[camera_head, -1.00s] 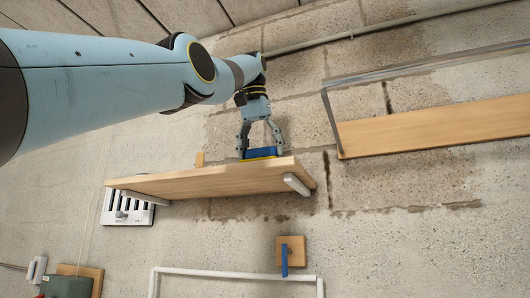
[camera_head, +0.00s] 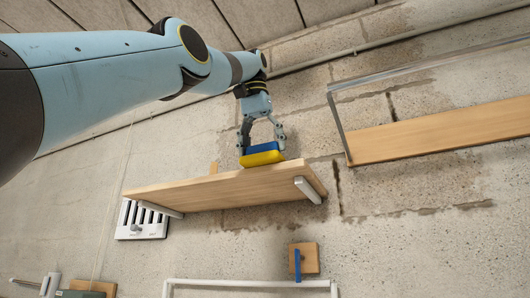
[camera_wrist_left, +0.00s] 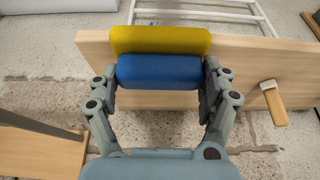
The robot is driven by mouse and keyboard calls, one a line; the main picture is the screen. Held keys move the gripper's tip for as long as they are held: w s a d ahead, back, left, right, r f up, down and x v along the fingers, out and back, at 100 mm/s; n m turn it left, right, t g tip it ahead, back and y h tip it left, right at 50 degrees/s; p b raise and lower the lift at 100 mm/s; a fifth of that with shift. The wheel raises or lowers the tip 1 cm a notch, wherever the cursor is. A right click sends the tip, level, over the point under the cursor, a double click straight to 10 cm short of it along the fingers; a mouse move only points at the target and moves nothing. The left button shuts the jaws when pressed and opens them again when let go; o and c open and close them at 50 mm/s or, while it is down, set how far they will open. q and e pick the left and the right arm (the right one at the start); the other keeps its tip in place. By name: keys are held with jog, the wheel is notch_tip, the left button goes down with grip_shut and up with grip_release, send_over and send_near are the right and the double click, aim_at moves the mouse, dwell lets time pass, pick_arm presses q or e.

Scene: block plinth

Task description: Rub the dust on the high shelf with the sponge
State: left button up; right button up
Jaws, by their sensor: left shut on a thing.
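A blue and yellow sponge (camera_head: 263,155) is held between the fingers of my left gripper (camera_head: 262,139), blue side toward the gripper and yellow side lower. In the left wrist view the sponge (camera_wrist_left: 160,72) sits between the two fingers of my left gripper (camera_wrist_left: 160,85). The high shelf (camera_head: 228,190) is a light wooden board on white brackets, seen from below. The sponge is at its upper edge near the right end; I cannot tell whether they touch. The shelf (camera_wrist_left: 265,62) also shows behind the sponge in the left wrist view. No dust is visible. My right gripper is out of view.
A second wooden shelf (camera_head: 440,133) with a grey metal frame is on the wall at the right. A small wooden piece (camera_head: 213,168) sticks up behind the high shelf. A white rack (camera_head: 142,220), a wooden block with a blue handle (camera_head: 304,258) and a white rail (camera_head: 250,283) are below.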

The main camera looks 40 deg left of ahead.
pick_arm(q)
jog(key=shift+s+a, duration=0.15)
jog(key=shift+a, duration=1.1)
jog(key=shift+r+p, duration=0.1)
jog(key=shift+p, duration=0.2)
jog(key=shift+w+a+r+p, duration=0.1)
jog(key=shift+w+p, duration=0.95)
jog(key=shift+p, duration=0.05)
jog(key=shift+w+a+f+p, duration=0.25)
jog(key=shift+w+p, duration=0.15)
jog(key=shift+w, duration=0.15)
jog(key=w+p, duration=0.2)
jog(key=p, duration=0.1)
jog(key=shift+w+a+r, duration=0.1)
jog(key=shift+a+r, duration=0.1)
jog(key=shift+w+a+p, duration=0.1)
jog(key=shift+w+p, duration=0.2)
jog(key=shift+p, duration=0.05)
jog(key=shift+w+f, duration=0.15)
jog(key=shift+f, duration=0.05)
